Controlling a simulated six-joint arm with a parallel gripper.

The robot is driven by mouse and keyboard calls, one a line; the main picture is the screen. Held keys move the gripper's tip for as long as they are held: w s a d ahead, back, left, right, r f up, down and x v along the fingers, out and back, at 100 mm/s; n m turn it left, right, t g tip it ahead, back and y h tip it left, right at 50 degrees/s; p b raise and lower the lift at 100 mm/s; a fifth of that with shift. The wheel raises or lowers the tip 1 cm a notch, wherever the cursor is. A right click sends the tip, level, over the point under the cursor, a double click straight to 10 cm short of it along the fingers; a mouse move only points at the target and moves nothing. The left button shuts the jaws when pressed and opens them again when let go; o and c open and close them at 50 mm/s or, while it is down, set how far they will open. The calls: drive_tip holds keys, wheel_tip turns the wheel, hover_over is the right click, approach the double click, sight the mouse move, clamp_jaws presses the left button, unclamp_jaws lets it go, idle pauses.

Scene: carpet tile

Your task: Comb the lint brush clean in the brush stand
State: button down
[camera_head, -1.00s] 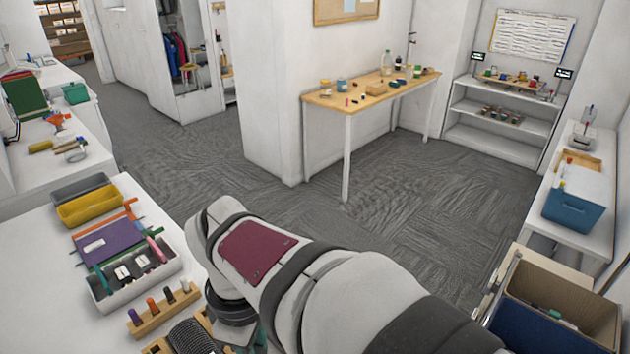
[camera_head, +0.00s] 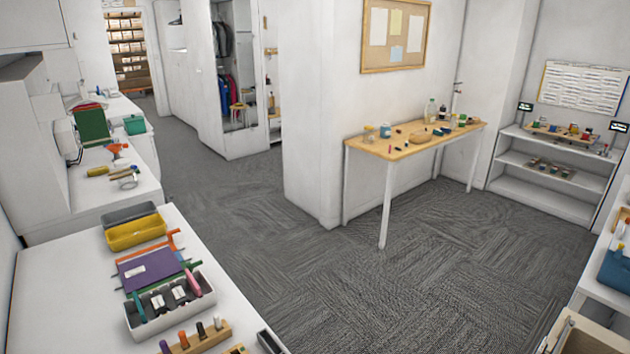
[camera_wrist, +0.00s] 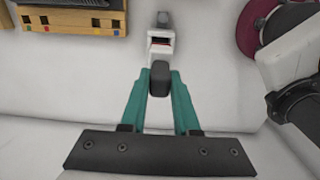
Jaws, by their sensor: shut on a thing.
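My gripper (camera_wrist: 160,85) shows in the wrist view with two teal fingers, shut on a dark grey block that looks like the handle of the lint brush (camera_wrist: 159,78). Just beyond the fingertips, in line with the handle, is a white piece with a dark red strip; I cannot tell whether it is part of the brush. A wooden block with small coloured squares and a dark top (camera_wrist: 72,18) lies at the top left, apart from the gripper; it may be the brush stand. The head view shows neither my gripper nor the brush.
In the head view, the near white table holds a wooden rack of coloured handles (camera_head: 197,340), a white divided tray (camera_head: 172,318), a purple folder (camera_head: 148,269) and a yellow bin (camera_head: 136,233). A wooden side table (camera_head: 415,137) stands beyond open carpet (camera_head: 330,280).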

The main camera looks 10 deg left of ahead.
drive_tip(key=shift+f, duration=4.05)
drive_tip(key=c, duration=0.6)
unclamp_jaws()
wheel_tip(320, 180, up, 16)
drive_tip(key=shift+f, duration=0.1)
drive_tip(key=d+f+m, duration=0.1)
drive_tip(key=d+m, duration=0.6)
drive_tip(key=m, duration=0.3)
drive_tip(key=d+f+m+y, duration=0.1)
drive_tip(key=d+m, duration=0.5)
drive_tip(key=m, duration=0.5)
drive_tip(key=d+f+m, duration=0.2)
drive_tip(key=d+m, duration=0.5)
drive_tip(key=m, duration=0.4)
drive_tip(key=shift+s+d+y, duration=0.3)
drive_tip(key=shift+s+y, duration=0.05)
drive_tip(key=shift+y, duration=0.05)
